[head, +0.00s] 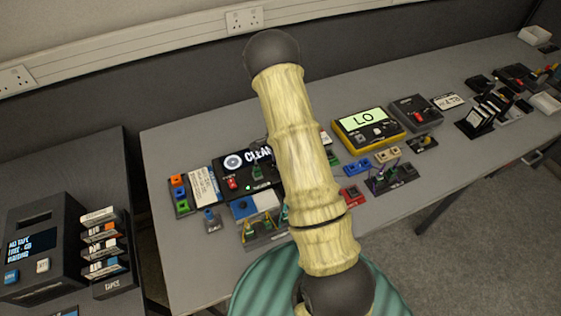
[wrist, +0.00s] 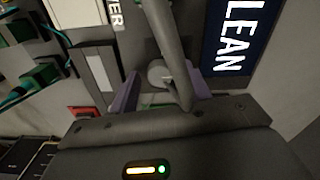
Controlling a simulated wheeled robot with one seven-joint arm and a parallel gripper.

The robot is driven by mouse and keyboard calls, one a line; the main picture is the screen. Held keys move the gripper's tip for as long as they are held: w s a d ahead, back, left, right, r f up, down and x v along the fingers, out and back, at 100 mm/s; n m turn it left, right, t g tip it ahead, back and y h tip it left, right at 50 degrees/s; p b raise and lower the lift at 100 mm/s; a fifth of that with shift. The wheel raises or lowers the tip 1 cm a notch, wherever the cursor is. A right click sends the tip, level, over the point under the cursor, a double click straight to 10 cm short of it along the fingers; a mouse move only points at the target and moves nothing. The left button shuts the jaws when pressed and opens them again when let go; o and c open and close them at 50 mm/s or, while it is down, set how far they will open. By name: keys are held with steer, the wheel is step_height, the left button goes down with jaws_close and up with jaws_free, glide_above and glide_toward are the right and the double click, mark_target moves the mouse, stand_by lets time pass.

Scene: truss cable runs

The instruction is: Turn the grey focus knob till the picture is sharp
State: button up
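In the wrist view my gripper (wrist: 160,92) has its two purple fingers apart. A rounded light-grey knob (wrist: 157,75) shows between them, with visible gaps beside it. I cannot tell whether it is the focus knob. A thick dark-grey bar crosses in front and hides part of the knob. To the right is a dark screen (wrist: 236,40) with large white letters reading "LEAN", whose edges look fairly crisp. My arm hides the gripper and knob there.
A red switch (head: 232,184) sits near the screen. Several coloured blocks and small devices crowd the grey table (head: 190,275). A yellow-edged unit (head: 369,130) reading "LO" stands right of my arm. A side table at left holds a dark tape unit (head: 40,245).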

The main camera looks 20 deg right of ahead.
stand_by(0.3)
step_height(320, 180, up, 17)
steer(key=b, duration=0.2)
steer(key=shift+r, duration=0.2)
stand_by(0.5)
steer(key=s+a+r+n+t, duration=0.1)
steer(key=s+a+r+n, duration=0.1)
steer(key=s+a+n, duration=0.3)
steer(key=s+a+r+n+t, duration=0.1)
steer(key=s+a+n, duration=0.4)
steer(key=s+n, duration=0.6)
steer(key=shift+s+a+r+t, duration=0.15)
steer(key=shift+s+r+t, duration=0.15)
steer(key=shift+s+r, duration=0.45)
stand_by(0.3)
